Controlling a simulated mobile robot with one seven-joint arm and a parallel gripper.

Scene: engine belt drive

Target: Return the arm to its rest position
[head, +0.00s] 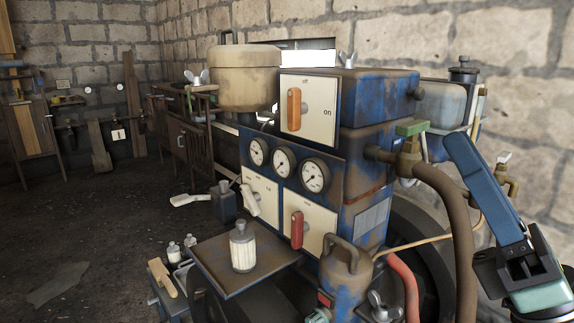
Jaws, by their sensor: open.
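A section of my arm (487,190) shows at the right edge: a blue link slanting down to a dark joint and a teal part cut by the frame's lower right. It stands in front of the brown hose and the stone wall. I cannot see the jaws of my gripper in this view. Nothing is seen held by the visible arm part.
The blue engine machine (378,97) with gauges, an orange switch (294,109) and a red switch (297,230) fills the middle. A bottle (242,247) stands on its metal shelf (206,263). A brown hose (459,225) hangs close to my arm. Floor at left is open.

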